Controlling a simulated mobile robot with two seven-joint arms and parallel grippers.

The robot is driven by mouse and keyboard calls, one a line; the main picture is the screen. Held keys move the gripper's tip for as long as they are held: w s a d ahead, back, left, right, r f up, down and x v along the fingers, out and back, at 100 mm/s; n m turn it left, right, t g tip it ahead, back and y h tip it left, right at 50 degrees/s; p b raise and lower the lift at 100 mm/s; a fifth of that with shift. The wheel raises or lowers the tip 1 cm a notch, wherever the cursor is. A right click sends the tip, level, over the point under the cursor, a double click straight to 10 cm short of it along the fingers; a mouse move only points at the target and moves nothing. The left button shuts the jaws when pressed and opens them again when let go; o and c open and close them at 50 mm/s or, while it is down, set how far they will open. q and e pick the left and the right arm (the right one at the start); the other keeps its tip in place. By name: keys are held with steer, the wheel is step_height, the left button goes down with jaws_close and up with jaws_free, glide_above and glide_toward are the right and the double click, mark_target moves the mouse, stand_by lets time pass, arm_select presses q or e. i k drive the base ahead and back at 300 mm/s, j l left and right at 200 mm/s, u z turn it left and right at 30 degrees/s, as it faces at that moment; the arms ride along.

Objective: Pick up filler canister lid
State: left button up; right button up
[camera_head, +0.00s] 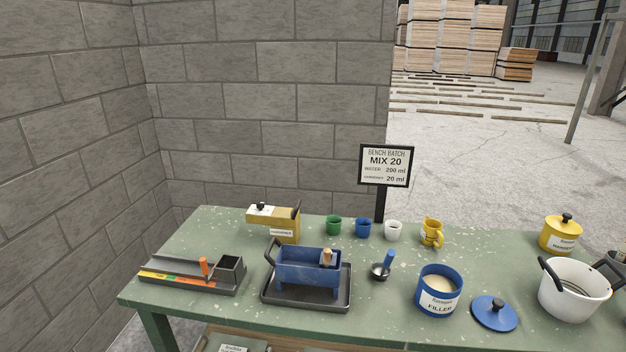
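The blue filler canister lid (494,313) lies flat on the green bench, its small dark knob facing up. It is just right of the open blue filler canister (440,289), which has a white "FILLER" label and pale contents. The lid and canister look close together but apart. Neither of my grippers shows in the head view.
A white pot (574,291) with dark handles stands right of the lid, and a yellow canister (560,234) behind it. The green bench (215,245) has bare patches.

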mark_target(495, 314)
steer(key=l+z, duration=0.1)
steer(key=z, duration=0.85)
steer(key=l+z, duration=0.15)
steer(key=z, duration=0.35)
